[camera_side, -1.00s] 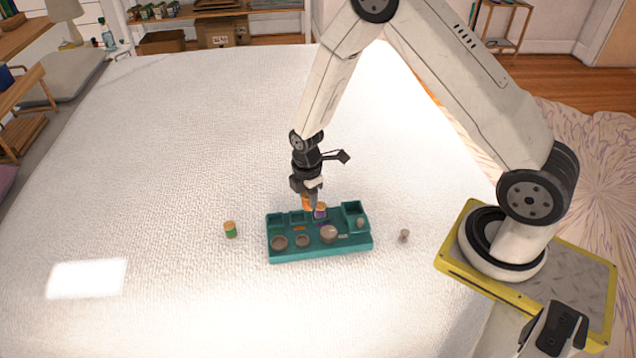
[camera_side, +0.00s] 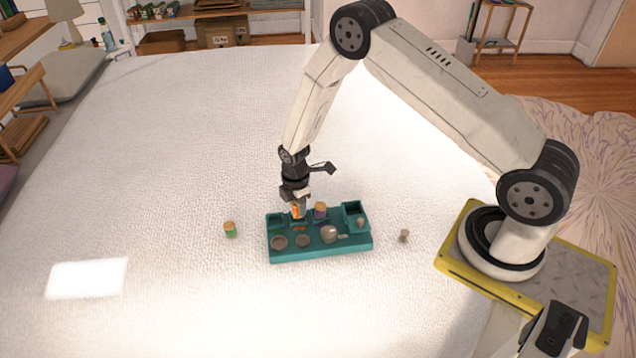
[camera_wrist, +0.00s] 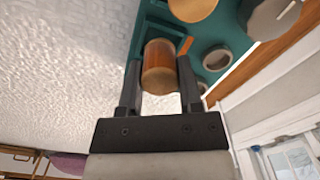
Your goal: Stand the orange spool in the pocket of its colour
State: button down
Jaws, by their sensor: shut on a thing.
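My gripper (camera_side: 297,212) is shut on the orange spool, pointing down at the back row of the teal tray (camera_side: 330,251). The orange spool (camera_side: 296,211) is upright at the pocket behind the orange strip (camera_side: 299,228). In the wrist view the orange spool (camera_wrist: 158,68) sits between the two fingers, and the orange strip (camera_wrist: 185,46) is just beside it. The fingers hide part of the pocket, so I cannot tell how deep the spool is in it. A purple spool (camera_side: 320,209) stands in the adjoining pocket to the right.
A green spool with an orange top (camera_side: 230,230) stands on the white bed left of the tray. A small grey-brown piece (camera_side: 404,235) stands to the right. Round pieces, including a large one (camera_side: 328,234), sit in the tray's front row. The back-left pocket (camera_side: 277,220) looks empty.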

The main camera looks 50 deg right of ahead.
jog(key=shift+f, duration=0.9)
jog(key=shift+f, duration=0.15)
jog(key=shift+c, duration=1.4)
grip_release()
notch_tip(320, 180, up, 12)
jog(key=shift+f, duration=0.1)
jog(key=shift+r, duration=0.25)
